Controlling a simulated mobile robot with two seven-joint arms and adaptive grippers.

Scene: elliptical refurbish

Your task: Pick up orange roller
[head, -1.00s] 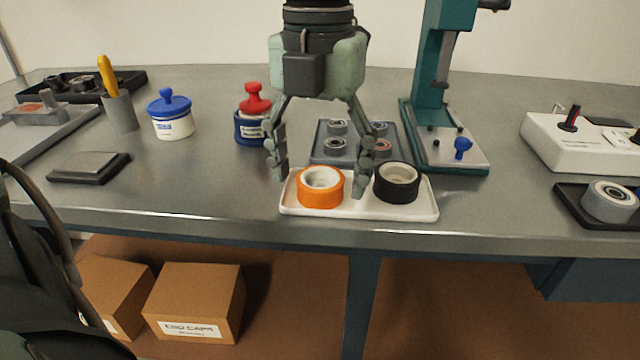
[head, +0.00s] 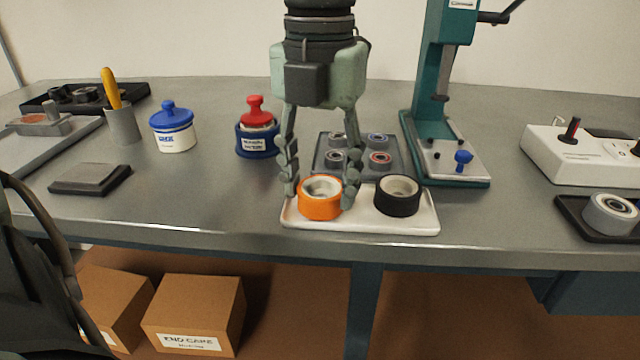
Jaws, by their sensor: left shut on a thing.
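The orange roller (head: 320,207) sits at the left of a white tray (head: 362,224) near the table's front edge. A black roller (head: 397,196) sits at the right of the same tray. My left gripper (head: 320,188) comes down from above, its fingers on either side of the orange roller and shut on it. The right finger stands between the two rollers. The orange roller looks to be resting on the tray. My right gripper is not in view.
A grey tray with several bearings (head: 362,139) lies just behind. A teal press (head: 440,120) stands at the back right. Red-topped (head: 257,135) and blue-topped jars (head: 173,130) stand left. A dark tray with a grey roller (head: 609,213) is far right.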

